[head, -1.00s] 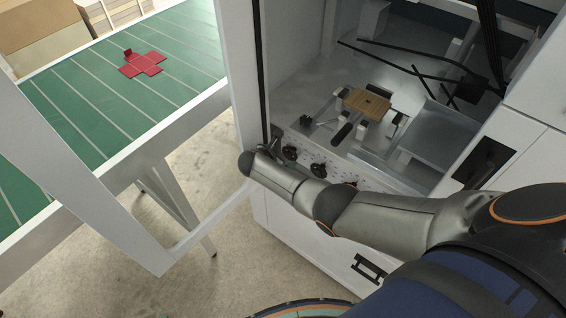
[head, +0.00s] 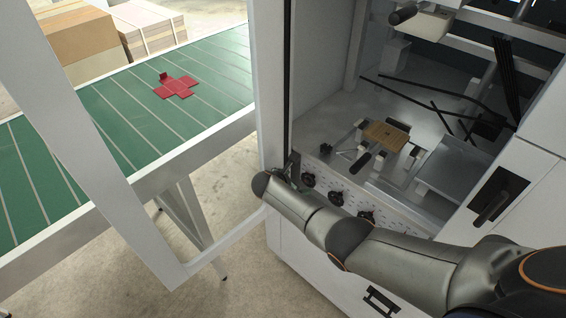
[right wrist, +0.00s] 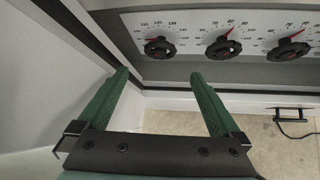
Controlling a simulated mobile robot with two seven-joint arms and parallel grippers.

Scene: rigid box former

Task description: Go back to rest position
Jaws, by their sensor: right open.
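My right gripper (head: 292,170) is at the front of the box former (head: 300,225), close to the upright of its open door frame (head: 271,90). Its dark fingertips show just past my wrist in the head view. In the right wrist view the gripper (right wrist: 160,92) has its two green fingers spread wide with nothing between them. The left finger is close to a white panel; I cannot tell whether it touches. The row of black dials (right wrist: 222,48) lies just beyond the fingers. My left gripper is in neither view.
A green conveyor (head: 120,110) with a flat red cross-shaped blank (head: 178,88) is at the left. The open door frame (head: 110,170) stands between it and the machine. Inside the machine are a brown block (head: 385,135) and black rods. Cardboard boxes (head: 80,45) stand behind.

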